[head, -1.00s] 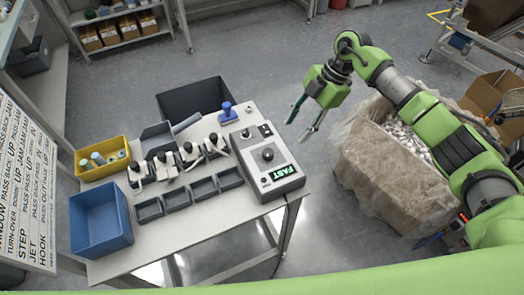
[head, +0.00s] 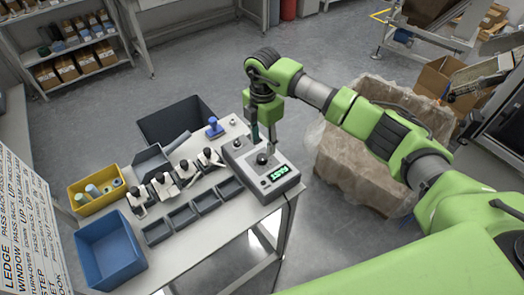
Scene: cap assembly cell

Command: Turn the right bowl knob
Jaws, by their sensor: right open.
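A grey control box (head: 248,165) sits at the right end of the white table. No label shows which one is the right bowl knob. My right gripper (head: 264,143) points down over the back part of the box, just behind the large knob. Its two fingers are apart with nothing between them, and they hide part of the box top. My left gripper is out of view.
A lit green FAST display (head: 279,172) is on the box's front part. A blue-handled piece (head: 213,128) stands behind it. Several black-topped tools and grey trays (head: 205,200), a yellow bin (head: 97,207) and a blue bin (head: 108,250) fill the table leftward.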

